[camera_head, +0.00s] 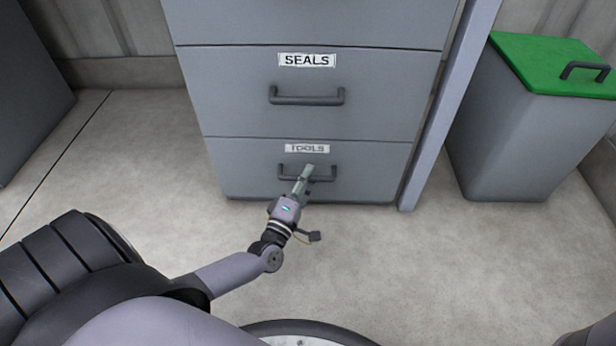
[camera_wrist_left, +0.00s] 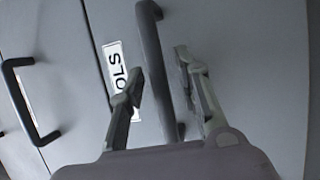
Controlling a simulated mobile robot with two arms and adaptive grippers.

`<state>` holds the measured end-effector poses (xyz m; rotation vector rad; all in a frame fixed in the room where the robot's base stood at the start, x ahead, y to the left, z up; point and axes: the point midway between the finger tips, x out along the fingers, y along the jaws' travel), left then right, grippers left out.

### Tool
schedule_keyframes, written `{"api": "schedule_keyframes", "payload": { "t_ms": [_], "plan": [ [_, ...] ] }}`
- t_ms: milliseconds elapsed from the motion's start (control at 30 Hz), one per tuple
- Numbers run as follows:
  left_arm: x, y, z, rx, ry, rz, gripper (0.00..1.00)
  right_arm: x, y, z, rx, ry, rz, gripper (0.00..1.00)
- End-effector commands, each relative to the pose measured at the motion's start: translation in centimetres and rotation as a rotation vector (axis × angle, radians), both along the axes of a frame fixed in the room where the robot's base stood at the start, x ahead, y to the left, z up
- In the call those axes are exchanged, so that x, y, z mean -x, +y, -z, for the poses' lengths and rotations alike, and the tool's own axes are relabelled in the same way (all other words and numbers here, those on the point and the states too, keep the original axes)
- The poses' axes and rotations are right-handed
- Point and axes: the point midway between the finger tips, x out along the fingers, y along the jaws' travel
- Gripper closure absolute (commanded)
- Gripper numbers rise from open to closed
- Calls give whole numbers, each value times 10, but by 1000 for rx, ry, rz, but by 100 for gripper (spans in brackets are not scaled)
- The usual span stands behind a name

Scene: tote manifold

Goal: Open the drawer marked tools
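The grey drawer marked TOOLS (camera_head: 240,165) is the lowest one showing in the cabinet. Its front looks flush with the drawer above. Its dark bar handle (camera_head: 325,178) sits below the white TOOLS label (camera_head: 307,148). My left gripper (camera_head: 306,172) is at the middle of this handle. In the left wrist view my left gripper (camera_wrist_left: 160,62) has its fingers apart, with the handle (camera_wrist_left: 152,40) passing between them. A gap shows on both sides of the bar. Part of the label (camera_wrist_left: 122,78) also shows there. My right gripper is not in view.
The SEALS drawer (camera_head: 235,90) with its handle (camera_head: 307,100) is directly above. A grey bin (camera_head: 520,130) with a green lid (camera_head: 550,62) stands to the right, past a cabinet upright (camera_head: 440,120). The concrete floor (camera_head: 430,265) before the drawer is clear apart from my own arm and base.

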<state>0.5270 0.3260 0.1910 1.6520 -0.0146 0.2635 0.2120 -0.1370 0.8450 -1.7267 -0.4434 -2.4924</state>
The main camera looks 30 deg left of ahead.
Motion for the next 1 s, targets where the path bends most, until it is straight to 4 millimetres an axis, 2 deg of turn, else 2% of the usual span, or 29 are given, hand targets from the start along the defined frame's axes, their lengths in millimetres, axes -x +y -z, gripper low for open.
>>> {"api": "schedule_keyframes", "payload": {
  "t_ms": [67,433,1000],
  "plan": [
    [0,0,0,0,0,0,76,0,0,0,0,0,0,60],
    [0,0,0,0,0,0,100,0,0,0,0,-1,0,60],
    [0,0,0,1,0,0,100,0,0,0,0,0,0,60]
  ]
}}
